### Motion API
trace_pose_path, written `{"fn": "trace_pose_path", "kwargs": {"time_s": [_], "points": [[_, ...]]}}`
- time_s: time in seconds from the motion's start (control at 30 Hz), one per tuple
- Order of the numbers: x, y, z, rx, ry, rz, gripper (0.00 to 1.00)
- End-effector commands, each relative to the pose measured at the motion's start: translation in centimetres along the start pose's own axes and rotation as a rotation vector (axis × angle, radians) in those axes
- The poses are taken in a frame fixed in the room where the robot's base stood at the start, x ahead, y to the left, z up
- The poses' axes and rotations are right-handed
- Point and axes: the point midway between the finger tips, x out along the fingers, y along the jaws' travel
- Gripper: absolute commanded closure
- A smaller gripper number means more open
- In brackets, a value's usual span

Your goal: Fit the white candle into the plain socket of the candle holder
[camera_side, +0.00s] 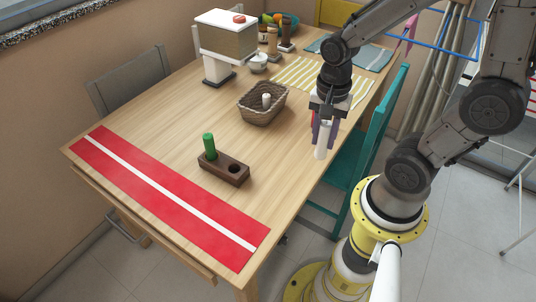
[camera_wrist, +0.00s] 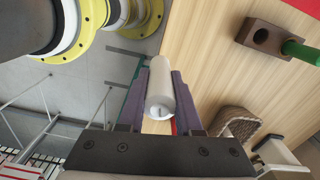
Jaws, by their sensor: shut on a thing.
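My gripper (camera_side: 324,128) is shut on a white candle (camera_side: 321,149) and holds it upright above the table's right edge. In the wrist view the candle (camera_wrist: 161,84) sits between the two purple fingers of my gripper (camera_wrist: 160,95). The candle holder (camera_side: 224,168) is a dark brown wooden block on the table, to the left of and nearer than my gripper. A green candle (camera_side: 209,146) stands in its left socket. The right socket (camera_side: 234,168) is a dark, empty round hole. The holder (camera_wrist: 262,38) also shows at the upper right of the wrist view.
A wicker basket (camera_side: 262,110) with a white candle (camera_side: 267,100) in it stands behind the holder. A red runner with a white stripe (camera_side: 170,196) lies along the near end. A teal chair (camera_side: 352,160) stands at the right edge. The table between basket and holder is clear.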

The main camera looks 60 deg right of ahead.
Motion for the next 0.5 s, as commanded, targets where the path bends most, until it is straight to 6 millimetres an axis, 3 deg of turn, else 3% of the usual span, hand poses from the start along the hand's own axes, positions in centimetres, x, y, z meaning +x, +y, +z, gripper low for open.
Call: {"fn": "trace_pose_path", "kwargs": {"time_s": [0.1,0.3,0.5], "points": [[-1.0,-3.2,0.7,0.031,0.002,-0.01,1.0],[-1.6,-7.3,3.5,-0.019,0.0,-0.008,1.0],[-1.1,-8.6,5.5,-0.092,-0.001,0.003,1.0]]}}
